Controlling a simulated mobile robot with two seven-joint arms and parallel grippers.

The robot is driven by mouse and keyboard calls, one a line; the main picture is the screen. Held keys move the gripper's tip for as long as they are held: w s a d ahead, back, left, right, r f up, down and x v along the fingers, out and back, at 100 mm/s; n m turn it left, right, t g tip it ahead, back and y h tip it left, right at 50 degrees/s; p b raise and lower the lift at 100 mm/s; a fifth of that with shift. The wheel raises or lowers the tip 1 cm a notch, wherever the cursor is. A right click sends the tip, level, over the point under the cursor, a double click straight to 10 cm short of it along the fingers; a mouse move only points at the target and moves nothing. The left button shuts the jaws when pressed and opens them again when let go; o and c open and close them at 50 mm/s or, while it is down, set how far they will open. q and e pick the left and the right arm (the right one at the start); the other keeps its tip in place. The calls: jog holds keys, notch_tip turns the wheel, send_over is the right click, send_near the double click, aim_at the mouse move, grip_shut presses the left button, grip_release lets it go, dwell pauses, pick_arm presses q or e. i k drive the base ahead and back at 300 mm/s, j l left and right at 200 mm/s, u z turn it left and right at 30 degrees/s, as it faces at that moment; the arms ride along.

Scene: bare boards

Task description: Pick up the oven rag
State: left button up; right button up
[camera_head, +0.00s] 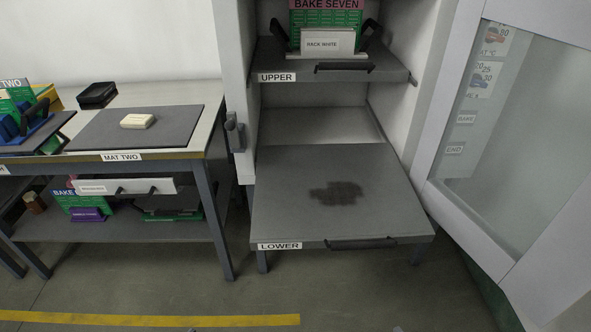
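A small cream, folded-looking pad (137,121) lies flat on the dark grey mat labelled MAT TWO (95,140), on the left table. It may be the oven rag; any marking on it is too small to read. A dark, uneven patch (337,193) lies on the pulled-out shelf labelled LOWER (285,222); it looks flat like a stain. Neither of my grippers is in view, and nothing touches the pad.
The oven cabinet stands open, its glass door (500,130) swung out at right. The UPPER shelf (335,72) carries a rack marked RACK WHITE (327,41). A black tray (97,94) sits behind the mat. A loaded rack (30,125) stands at far left. Floor in front is clear.

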aim_at(132, 121)
jog(key=j+z, duration=0.25)
jog(key=z, duration=0.25)
jog(key=i+j+z, duration=0.1)
jog(key=j+z, duration=0.2)
jog(key=z, duration=0.15)
jog(key=j+z, duration=0.2)
jog(key=j, duration=0.25)
jog(key=k+j+z, duration=0.2)
jog(key=j, duration=0.65)
jog(key=k+j+z, duration=0.1)
jog(key=j, duration=0.35)
jog(key=k+j+z, duration=0.1)
jog(key=j, duration=0.4)
jog(key=k+j, duration=0.1)
jog(key=j, duration=0.35)
